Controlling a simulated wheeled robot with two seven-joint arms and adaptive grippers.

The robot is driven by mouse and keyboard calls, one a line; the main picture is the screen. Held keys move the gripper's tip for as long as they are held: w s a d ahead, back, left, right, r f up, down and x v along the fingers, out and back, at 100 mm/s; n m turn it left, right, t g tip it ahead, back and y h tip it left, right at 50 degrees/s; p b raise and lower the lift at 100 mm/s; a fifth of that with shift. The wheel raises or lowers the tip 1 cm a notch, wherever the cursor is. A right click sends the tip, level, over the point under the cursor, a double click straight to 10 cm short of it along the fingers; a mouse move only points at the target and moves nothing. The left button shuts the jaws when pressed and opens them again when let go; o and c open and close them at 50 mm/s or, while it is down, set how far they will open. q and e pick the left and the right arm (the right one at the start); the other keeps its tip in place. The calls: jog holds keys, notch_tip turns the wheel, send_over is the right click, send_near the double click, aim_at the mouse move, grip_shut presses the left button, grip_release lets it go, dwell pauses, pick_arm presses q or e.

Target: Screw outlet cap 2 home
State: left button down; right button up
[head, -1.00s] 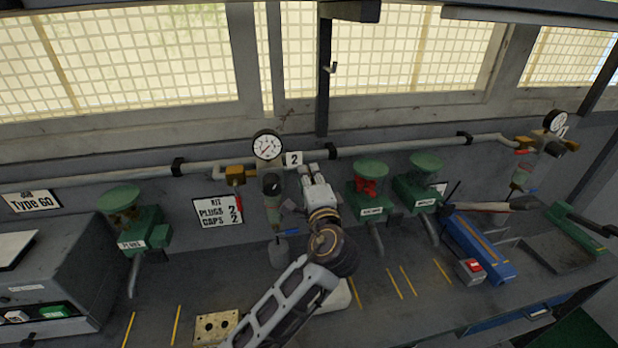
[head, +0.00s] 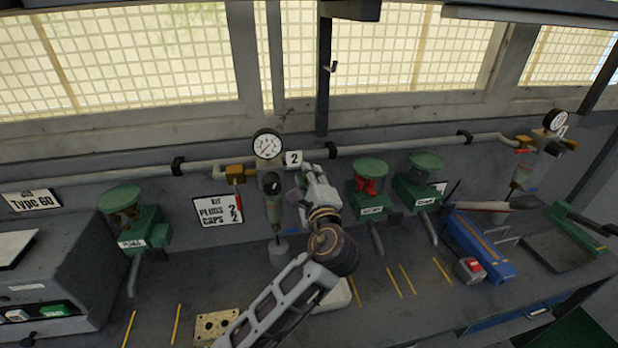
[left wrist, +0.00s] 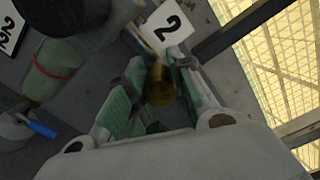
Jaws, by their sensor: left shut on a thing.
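My left gripper (head: 310,172) is at the wall pipe beside the white "2" label (head: 293,158). In the left wrist view, the gripper (left wrist: 158,88) has its two green-padded fingers on either side of a brass-coloured round piece (left wrist: 160,86), which appears to be the outlet cap. The "2" label (left wrist: 168,27) is just beyond it. The gripper and my arm hide the cap in the head view, and the thread behind it cannot be seen. My right gripper is not in view.
A pressure gauge (head: 267,145) and a green-bodied filter unit (head: 274,210) stand close left of my gripper. Green dispensers (head: 370,182) are close on its right. A perforated brass block (head: 214,326) lies at the bench front. A blue tool (head: 478,246) lies at right.

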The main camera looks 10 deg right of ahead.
pick_arm(q)
jog(key=shift+f, duration=0.1)
jog(key=c, duration=1.2)
grip_release()
jog(key=shift+d, duration=0.1)
jog(key=shift+s, duration=6.05)
